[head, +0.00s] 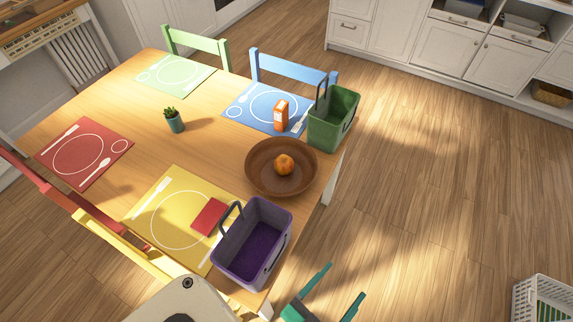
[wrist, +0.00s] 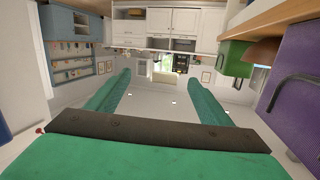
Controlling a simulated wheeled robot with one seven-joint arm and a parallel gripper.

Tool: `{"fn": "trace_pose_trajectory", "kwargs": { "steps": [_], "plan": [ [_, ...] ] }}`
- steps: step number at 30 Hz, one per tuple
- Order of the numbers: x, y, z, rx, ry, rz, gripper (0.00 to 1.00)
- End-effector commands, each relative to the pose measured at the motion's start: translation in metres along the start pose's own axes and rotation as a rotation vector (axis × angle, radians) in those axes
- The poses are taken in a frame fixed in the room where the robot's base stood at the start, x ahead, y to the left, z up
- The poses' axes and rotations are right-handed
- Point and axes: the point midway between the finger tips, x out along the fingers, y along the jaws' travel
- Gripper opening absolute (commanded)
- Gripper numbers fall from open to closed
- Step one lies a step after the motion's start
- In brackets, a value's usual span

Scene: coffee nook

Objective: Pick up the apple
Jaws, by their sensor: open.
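A round orange-coloured fruit (head: 284,164) sits in a brown bowl (head: 262,180) near the right edge of the table in the head view. Its colour looks like an orange, and I cannot tell that it is an apple. No other fruit shows. My gripper (head: 346,280) is low in the head view, off the table's right side, below and right of the bowl. Its teal fingers are apart with nothing between them. In the wrist view the gripper (wrist: 164,72) is also open and empty. The bowl shows partly there at the right (wrist: 263,52); the fruit does not.
A purple basket (head: 247,243) with a raised handle stands between bowl and near table edge. A green basket (head: 333,122) stands behind the bowl. An orange carton (head: 281,115), small plant (head: 174,121) and red item (head: 209,217) are on the table.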

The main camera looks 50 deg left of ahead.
Motion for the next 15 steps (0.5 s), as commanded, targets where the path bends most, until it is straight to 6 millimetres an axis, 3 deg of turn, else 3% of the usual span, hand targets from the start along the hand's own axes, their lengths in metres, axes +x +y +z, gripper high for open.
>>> {"fn": "trace_pose_trajectory", "kwargs": {
  "steps": [3, 15],
  "plan": [
    [0.036, -0.018, -0.01, 0.013, 0.044, -0.034, 0.74],
    [0.141, -0.093, -0.063, 0.012, 0.167, -0.201, 0.74]
  ]
}}
